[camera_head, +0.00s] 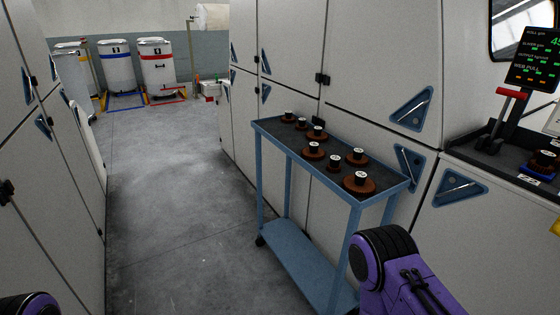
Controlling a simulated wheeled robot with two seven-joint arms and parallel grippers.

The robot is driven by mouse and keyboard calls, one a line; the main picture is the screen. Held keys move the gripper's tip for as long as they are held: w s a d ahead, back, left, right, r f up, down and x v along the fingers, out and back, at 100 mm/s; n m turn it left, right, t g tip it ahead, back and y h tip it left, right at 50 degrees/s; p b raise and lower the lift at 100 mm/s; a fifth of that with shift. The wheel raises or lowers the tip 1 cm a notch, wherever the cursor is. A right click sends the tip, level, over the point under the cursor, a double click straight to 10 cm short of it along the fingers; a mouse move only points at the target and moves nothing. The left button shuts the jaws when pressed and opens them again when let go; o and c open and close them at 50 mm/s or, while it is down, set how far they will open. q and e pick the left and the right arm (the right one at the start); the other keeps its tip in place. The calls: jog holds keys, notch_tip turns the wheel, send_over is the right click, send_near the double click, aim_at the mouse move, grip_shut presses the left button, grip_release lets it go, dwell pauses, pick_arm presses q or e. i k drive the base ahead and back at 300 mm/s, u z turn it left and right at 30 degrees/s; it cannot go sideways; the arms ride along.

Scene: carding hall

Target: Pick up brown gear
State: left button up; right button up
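Several brown gears stand on the dark top of a blue cart (376,197), each a brown disc with a black hub and a pale marked top. The nearest and largest-looking brown gear (359,185) is at the cart's near end. Another wide brown gear (357,159) is behind it, with a small one (334,165) to its left. More brown gears (313,154) and (316,134) sit farther back, with smaller pieces at the far end (288,116). Neither gripper shows; only purple and black parts of my arms appear at the bottom left and bottom right, apart from the gears.
White machine cabinets (376,70) stand close behind the cart. More cabinets (40,170) line the left. Grey floor (180,220) is clear between them. A control console (530,60) with a red-handled lever (510,94) is at right. White drums (157,65) stand far back.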

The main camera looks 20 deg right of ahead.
aim_at(356, 159)
jog(key=u, duration=0.2)
jog(key=i, duration=0.9)
